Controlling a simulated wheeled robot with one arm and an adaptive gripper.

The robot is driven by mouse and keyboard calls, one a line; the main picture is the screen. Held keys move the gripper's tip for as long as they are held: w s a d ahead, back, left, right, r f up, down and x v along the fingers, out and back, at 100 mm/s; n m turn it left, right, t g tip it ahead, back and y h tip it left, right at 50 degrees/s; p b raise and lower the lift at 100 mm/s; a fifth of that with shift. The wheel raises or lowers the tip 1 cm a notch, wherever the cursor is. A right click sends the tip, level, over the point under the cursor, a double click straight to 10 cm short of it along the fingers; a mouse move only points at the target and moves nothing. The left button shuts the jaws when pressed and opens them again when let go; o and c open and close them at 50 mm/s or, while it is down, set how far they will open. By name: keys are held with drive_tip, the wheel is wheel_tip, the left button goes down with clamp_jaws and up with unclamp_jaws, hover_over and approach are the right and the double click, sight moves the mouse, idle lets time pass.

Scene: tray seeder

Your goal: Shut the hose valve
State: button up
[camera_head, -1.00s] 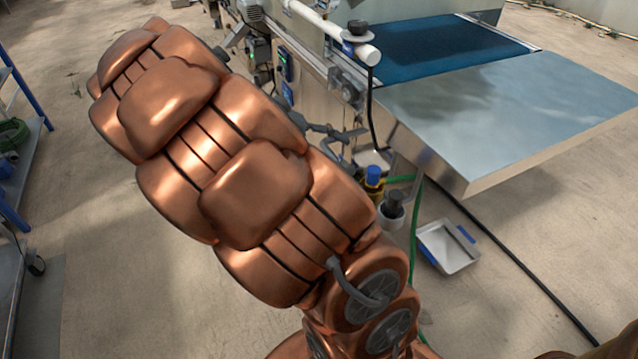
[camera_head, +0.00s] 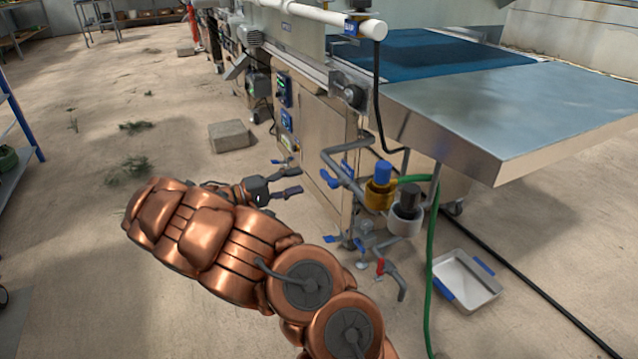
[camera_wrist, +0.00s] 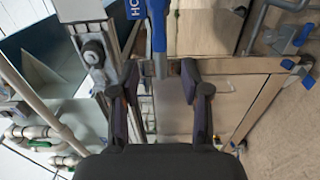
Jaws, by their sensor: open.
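In the head view, grey pipework (camera_head: 330,155) at the machine's near corner carries blue levers (camera_head: 329,179). A small valve with a red handle (camera_head: 380,267) sits lower, on a grey elbow pipe. A green hose (camera_head: 431,240) hangs from beside a yellow fitting with a blue cap (camera_head: 381,185). I cannot tell which valve is the hose valve. My gripper (camera_head: 297,181) is open and empty, left of the pipework and apart from it. In the wrist view my open fingers (camera_wrist: 159,70) frame a blue upright part (camera_wrist: 157,30) with partly hidden white lettering; its distance is unclear.
A steel table (camera_head: 530,115) overhangs on the right. A white tray with blue handles (camera_head: 467,281) and a black cable lie on the floor. A grey block (camera_head: 229,135) lies on the left; the floor around is mostly clear.

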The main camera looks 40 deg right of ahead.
sight(321, 174)
drive_tip(key=b+x, duration=0.2)
drive_tip(key=x, duration=0.3)
drive_tip(key=shift+s+d+f, duration=0.1)
drive_tip(key=shift+s+d, duration=0.1)
drive_tip(key=shift+d, duration=0.15)
drive_tip(key=shift+x, duration=0.8)
clamp_jaws()
